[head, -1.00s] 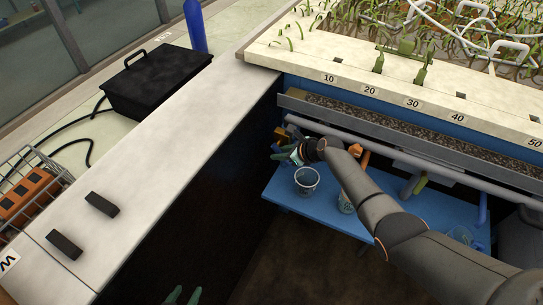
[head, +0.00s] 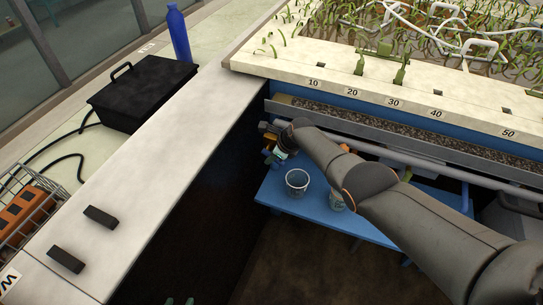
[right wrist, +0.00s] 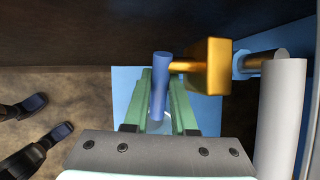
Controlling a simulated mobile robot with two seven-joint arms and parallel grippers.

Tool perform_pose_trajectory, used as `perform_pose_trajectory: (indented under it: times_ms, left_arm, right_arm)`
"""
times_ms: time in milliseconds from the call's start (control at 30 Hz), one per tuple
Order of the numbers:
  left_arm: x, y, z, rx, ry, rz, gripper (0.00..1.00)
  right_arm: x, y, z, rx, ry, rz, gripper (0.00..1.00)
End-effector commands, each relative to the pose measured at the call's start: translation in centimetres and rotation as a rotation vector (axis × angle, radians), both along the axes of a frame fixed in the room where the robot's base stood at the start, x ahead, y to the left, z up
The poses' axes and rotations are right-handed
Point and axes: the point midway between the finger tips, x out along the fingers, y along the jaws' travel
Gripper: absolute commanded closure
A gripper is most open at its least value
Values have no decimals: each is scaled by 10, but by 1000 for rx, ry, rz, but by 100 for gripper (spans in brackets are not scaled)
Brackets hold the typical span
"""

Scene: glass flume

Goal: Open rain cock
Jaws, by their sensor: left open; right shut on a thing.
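The cock has a brass body (right wrist: 208,65) on a short stem and a blue bar handle (right wrist: 159,85), at the end of a grey pipe (right wrist: 283,110) in the right wrist view. My right gripper (right wrist: 160,92) has its green fingers on both sides of the blue handle and is shut on it. In the head view the right gripper (head: 271,157) is small and partly hidden by its own wrist, under the flume's near left corner. Only the green fingertips of my left gripper (head: 180,301) show at the bottom edge; it is open, away from the cock.
A blue shelf (head: 325,213) below carries a clear cup (head: 297,181) and a second container (head: 337,201), partly behind my arm. A gravel trough (head: 400,138) runs above. A pale counter (head: 140,165) bounds the left, with two black blocks (head: 101,217) on it.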

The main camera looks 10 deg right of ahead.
Motion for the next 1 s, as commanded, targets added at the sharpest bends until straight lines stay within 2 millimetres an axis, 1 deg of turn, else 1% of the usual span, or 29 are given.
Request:
perform_pose_trajectory:
  times_ms: [467,500,600,1000]
  left_arm:
    - [0,0,0,0,0,0,50]
    - [0,0,0,0,0,0,50]
    - [0,0,0,0,0,0,50]
    - [0,0,2,0,0,0,50]
  right_arm:
    - [-2,1,-2,-4,9,2,100]
    - [-2,1,-2,-4,9,2,72]
    - [-2,1,-2,-4,8,1,63]
    - [-1,-1,2,-3,4,1,63]
